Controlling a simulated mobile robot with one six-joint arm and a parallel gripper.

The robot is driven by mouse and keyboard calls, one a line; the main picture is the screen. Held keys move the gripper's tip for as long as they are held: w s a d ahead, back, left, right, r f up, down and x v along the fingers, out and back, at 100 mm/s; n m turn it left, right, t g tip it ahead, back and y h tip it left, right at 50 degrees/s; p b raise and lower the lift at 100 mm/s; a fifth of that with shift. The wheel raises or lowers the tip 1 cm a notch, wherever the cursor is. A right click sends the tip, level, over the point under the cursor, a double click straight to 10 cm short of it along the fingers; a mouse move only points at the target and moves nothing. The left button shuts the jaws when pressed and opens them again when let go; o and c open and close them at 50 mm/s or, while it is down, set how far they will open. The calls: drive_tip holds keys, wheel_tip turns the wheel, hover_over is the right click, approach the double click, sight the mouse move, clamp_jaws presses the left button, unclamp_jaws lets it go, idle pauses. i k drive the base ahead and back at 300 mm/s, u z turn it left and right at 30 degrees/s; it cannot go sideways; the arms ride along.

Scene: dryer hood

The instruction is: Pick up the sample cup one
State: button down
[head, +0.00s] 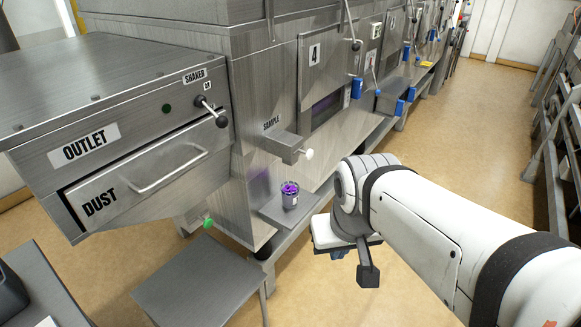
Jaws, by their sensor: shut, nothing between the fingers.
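The sample cup (290,197) is a small clear cup with purple contents. It stands upright on a small metal shelf (272,211) below the sample port (284,147) on the dryer's side. My gripper (347,252) is at the end of my white arm, to the right of the cup and lower in the picture. It is apart from the cup, shut and empty. My wrist partly hides it, and its fingertips are hard to make out.
The outlet hood with its dust drawer (140,180) juts out at the left. A grey metal table (198,285) stands at the lower left. A row of steel dryer units with blue handles runs to the back. Open floor (480,130) lies at the right, beside a dark rack.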

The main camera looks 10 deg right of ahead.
sight(289, 189)
drive_tip(key=u, duration=0.05)
drive_tip(key=i, duration=0.5)
drive_tip(key=z, duration=2.3)
drive_tip(key=k, duration=1.3)
drive_tip(key=u, duration=0.45)
drive_tip(key=i, duration=0.95)
drive_tip(key=u, duration=0.05)
